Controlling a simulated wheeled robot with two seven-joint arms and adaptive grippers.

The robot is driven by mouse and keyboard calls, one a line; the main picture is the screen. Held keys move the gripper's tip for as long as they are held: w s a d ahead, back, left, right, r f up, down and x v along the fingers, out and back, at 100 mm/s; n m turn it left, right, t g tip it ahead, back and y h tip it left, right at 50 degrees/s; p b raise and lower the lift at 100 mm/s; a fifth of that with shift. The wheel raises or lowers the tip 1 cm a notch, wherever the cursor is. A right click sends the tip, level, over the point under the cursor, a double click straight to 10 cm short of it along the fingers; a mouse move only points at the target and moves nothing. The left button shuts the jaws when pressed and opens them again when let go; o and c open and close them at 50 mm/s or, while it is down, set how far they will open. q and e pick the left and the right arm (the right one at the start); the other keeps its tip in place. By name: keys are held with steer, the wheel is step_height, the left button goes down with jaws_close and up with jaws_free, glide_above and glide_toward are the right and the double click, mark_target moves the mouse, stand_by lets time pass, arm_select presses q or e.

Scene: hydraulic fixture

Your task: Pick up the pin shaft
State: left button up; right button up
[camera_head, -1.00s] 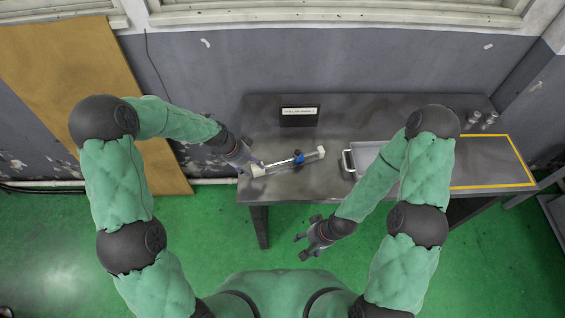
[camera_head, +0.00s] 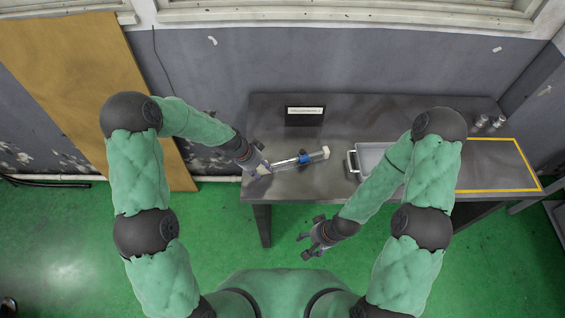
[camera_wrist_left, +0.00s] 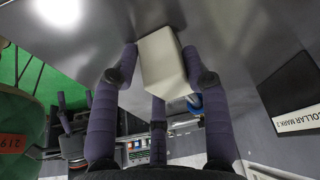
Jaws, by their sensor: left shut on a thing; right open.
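A long pale shaft-like part (camera_head: 285,162) lies on the left of the table, with pale blocks at its ends and a blue piece (camera_head: 305,158) near its right part. My left gripper (camera_head: 259,166) is at its left end. In the left wrist view my left gripper (camera_wrist_left: 160,75) is shut on a cream end block (camera_wrist_left: 163,62), with fingers on both sides of it. The block hides most of the part behind it. I cannot tell whether the part is clear of the table. My right gripper (camera_head: 314,238) is open and empty in front of the table.
The metal table (camera_head: 400,115) carries a black sign (camera_head: 305,119) behind the part. A grey tray (camera_head: 372,155) stands at the right, partly hidden by my right arm. Small metal cylinders (camera_head: 488,122) stand at the back right, behind a yellow-outlined area (camera_head: 500,165).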

arm_select(q)
steer(key=shift+r, duration=0.1)
jaws_close()
step_height(320, 180, up, 28)
steer(key=p, duration=0.2)
steer(key=shift+w, duration=0.1)
stand_by(0.4)
